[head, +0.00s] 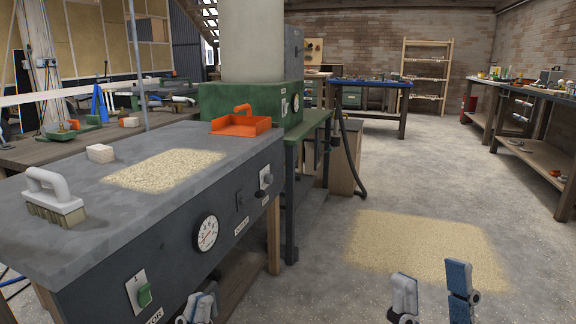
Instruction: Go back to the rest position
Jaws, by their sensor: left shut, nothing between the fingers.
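My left gripper (198,307) shows at the bottom edge, low in front of the grey workbench. Its fingers are together with nothing between them. My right gripper (431,288) shows at the bottom right, above the concrete floor. Its two fingers stand apart with nothing between them. Both grippers are clear of the bench top, and the rest of both arms is out of view.
The workbench (60,192) bears a white-handled brush (52,195), a small wooden block (100,153), a patch of sawdust (165,171) and an orange dustpan (240,125). More sawdust (425,247) lies on the floor. Open floor extends right, toward benches along the wall.

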